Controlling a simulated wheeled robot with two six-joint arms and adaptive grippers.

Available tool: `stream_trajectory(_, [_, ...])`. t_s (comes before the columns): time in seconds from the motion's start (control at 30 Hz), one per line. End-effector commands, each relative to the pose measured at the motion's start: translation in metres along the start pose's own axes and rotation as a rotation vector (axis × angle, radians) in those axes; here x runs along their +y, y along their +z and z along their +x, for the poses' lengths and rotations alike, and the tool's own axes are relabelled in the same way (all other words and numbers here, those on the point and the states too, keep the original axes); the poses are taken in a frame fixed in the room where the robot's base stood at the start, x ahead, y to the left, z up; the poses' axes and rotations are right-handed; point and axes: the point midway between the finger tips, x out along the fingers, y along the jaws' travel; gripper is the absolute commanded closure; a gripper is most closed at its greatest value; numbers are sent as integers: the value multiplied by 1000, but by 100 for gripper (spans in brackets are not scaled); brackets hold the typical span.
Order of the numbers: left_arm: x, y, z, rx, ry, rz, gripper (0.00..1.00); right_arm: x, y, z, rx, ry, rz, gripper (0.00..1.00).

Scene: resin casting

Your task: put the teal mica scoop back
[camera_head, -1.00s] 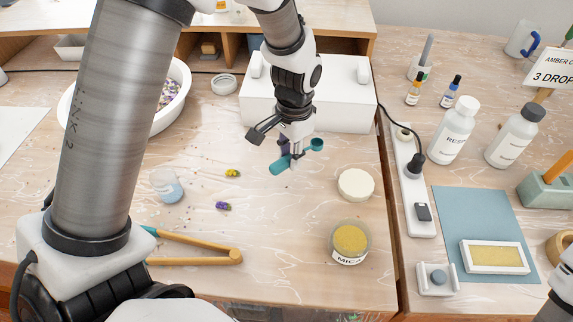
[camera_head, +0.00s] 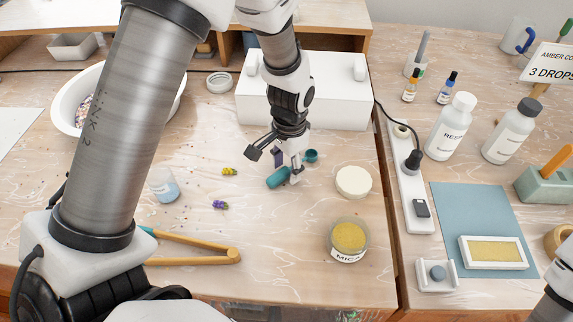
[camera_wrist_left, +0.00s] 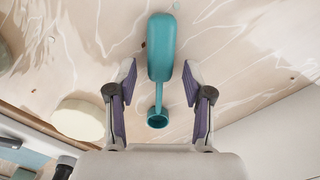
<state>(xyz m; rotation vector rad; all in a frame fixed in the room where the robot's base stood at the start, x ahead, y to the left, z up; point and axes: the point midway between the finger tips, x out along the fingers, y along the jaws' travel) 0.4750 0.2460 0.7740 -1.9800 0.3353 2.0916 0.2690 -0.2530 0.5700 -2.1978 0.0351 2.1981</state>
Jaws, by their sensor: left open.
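The teal mica scoop (camera_head: 277,178) lies on the wooden table below the white box, its thick handle to the left and its small cup (camera_head: 311,155) to the right. In the left wrist view the scoop (camera_wrist_left: 160,50) lies between the two spread fingers, with clear gaps on both sides. My left gripper (camera_head: 287,166) is open around the scoop, low over the table; its fingers hide the scoop's neck in the head view. An open jar of gold mica (camera_head: 349,238) stands to the lower right. Its likely lid, a cream disc (camera_head: 353,181), lies above it.
A white box (camera_head: 330,95) stands just behind the gripper. A clear cup of blue liquid (camera_head: 162,185), wooden tongs (camera_head: 195,250) and small coloured bits (camera_head: 229,171) lie left. A power strip (camera_head: 404,180) and bottles are right. The table between scoop and tongs is mostly clear.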

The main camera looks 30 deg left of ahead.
Motion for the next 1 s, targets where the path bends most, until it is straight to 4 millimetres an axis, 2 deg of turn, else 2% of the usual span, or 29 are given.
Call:
stream_trajectory(0.17, [0, 0, -17, 3, -1, 0, 49, 0, 0, -3, 0, 0, 0, 60])
stream_trajectory(0.4, [0, -1, -78, 7, -2, 0, 49, 0, 0, -12, 0, 0, 0, 60])
stream_trajectory(0.6, [0, -1, -116, 3, -1, 0, 49, 0, 0, -16, 0, 0, 0, 60])
stream_trajectory(0.73, [0, 0, -124, 1, 0, 0, 49, 0, 0, -16, 0, 0, 0, 60])
stream_trajectory(1.0, [0, 0, -123, 0, 0, 0, 49, 0, 0, -16, 0, 0, 0, 60])
